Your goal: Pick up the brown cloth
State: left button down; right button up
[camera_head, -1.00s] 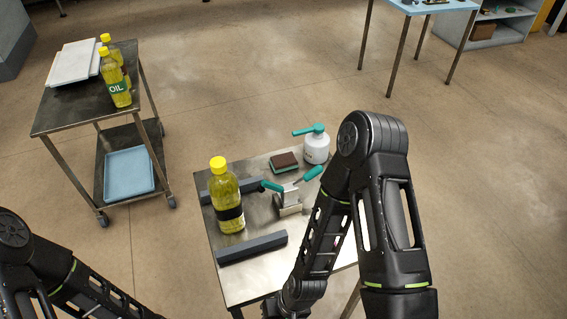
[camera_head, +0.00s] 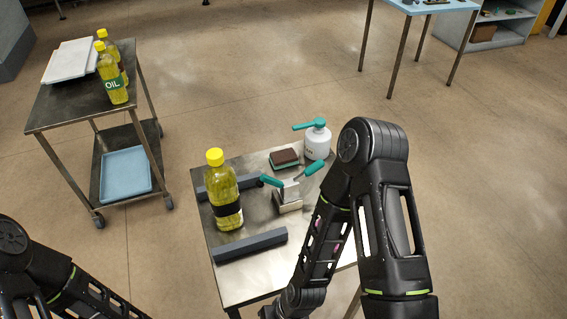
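I cannot make out a plain brown cloth. The nearest match in colour is a flat pad (camera_head: 284,157) with a brown top and green lower layer, lying at the back of the small metal table (camera_head: 240,290). My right arm crosses the right side of this table and hides part of it. Its forearm runs down to the bottom edge, and the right gripper is out of view. My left arm shows at the lower left, with its gripper also out of view.
On the table stand a yellow-capped oil bottle (camera_head: 226,196), a white teal-topped pump bottle (camera_head: 317,142), teal-handled tools in a holder (camera_head: 289,198) and a dark bar (camera_head: 250,245). A cart (camera_head: 60,115) stands left; a blue table (camera_head: 430,7) stands back right. Floor between is clear.

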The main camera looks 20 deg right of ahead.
aim_at(286, 157)
jog(key=k+l, duration=0.15)
jog(key=l, duration=0.2)
jog(key=k+l+u, duration=0.1)
jog(key=l, duration=0.25)
jog(key=k+l, duration=0.2)
jog(key=k+l+u, duration=0.1)
jog(key=l, duration=0.35)
jog(key=i+l+u, duration=0.15)
jog(key=l+u, duration=0.15)
jog(key=l, duration=1.15)
jog(key=l+u, duration=0.3)
jog(key=l, duration=1.2)
jog(key=i+l+u, duration=0.1)
jog(key=i+l, duration=0.2)
jog(key=i+l+u, duration=0.1)
jog(key=i+l, duration=0.15)
jog(key=l, duration=0.15)
jog(key=i+l+u, duration=0.25)
jog(key=i+l, duration=0.25)
jog(key=l, duration=0.25)
jog(key=i+l, duration=0.1)
jog(key=i, duration=0.5)
jog(key=l+u, duration=0.2)
jog(key=j+z, duration=0.1)
jog(key=i+j, duration=0.15)
jog(key=j, duration=0.2)
jog(key=z, duration=0.05)
